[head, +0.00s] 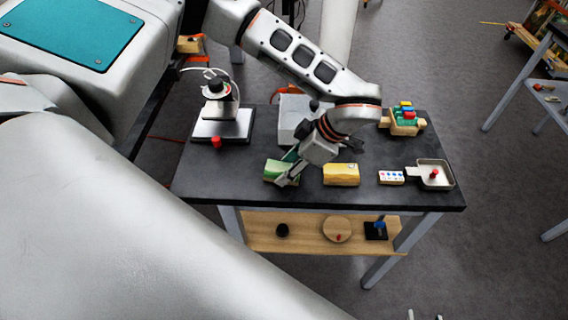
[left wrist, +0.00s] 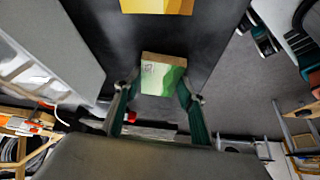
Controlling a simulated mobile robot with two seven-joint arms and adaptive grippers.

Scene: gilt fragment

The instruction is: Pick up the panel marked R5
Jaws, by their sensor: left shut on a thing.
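A small green panel (head: 274,168) is at the front left of the dark table. In the left wrist view, the green-and-white panel (left wrist: 160,76) with a tan edge sits between the fingers. I cannot read R5 on it. My left gripper (head: 287,176) is shut on this panel and partly covers it in the head view. In the left wrist view, the gripper (left wrist: 159,92) has a finger on each side of it. A yellow panel (head: 341,174) lies apart to its right and also shows in the left wrist view (left wrist: 157,5). My right gripper is not in view.
The dark table (head: 310,197) also holds a device on a plate (head: 222,125), a red piece (head: 216,143), a white card (head: 391,177), a metal tray (head: 447,185) and a wooden holder (head: 403,127). A wooden shelf (head: 305,240) below bears small items.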

